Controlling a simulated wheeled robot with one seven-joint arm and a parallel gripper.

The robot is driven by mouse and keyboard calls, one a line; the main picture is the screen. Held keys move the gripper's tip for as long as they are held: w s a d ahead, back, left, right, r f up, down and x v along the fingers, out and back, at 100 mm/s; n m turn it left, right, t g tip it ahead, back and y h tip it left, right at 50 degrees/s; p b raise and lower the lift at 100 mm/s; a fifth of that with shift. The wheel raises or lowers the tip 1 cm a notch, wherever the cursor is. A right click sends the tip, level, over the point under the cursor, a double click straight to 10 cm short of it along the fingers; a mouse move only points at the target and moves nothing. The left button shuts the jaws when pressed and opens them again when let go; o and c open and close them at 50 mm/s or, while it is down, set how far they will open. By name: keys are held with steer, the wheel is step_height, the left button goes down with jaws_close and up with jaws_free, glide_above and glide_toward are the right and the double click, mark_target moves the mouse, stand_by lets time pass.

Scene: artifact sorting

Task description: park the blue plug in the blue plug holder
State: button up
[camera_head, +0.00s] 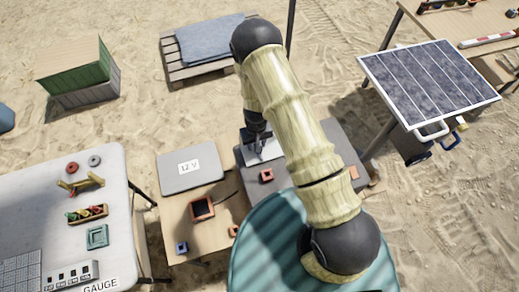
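A small blue square socket (181,247), which looks like the blue plug holder, sits at the front left of the wooden table. I cannot make out a blue plug; it may be hidden by my arm or gripper. My gripper (257,143) points down beside my arm, over a pale grey-white piece (264,152) on the dark grey panel. The fingers are dark and small, partly covered by my arm, and I cannot tell whether they hold anything.
A grey 12 V box (190,168) and a red-framed dark square (202,208) stand on the wooden table (205,238). Red squares (266,174) lie near my arm. A white table (60,215) is at left, a solar panel (428,82) at right.

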steer(key=shift+f, duration=0.1)
steer(key=shift+c, duration=0.2)
jaws_close()
stand_by(0.6)
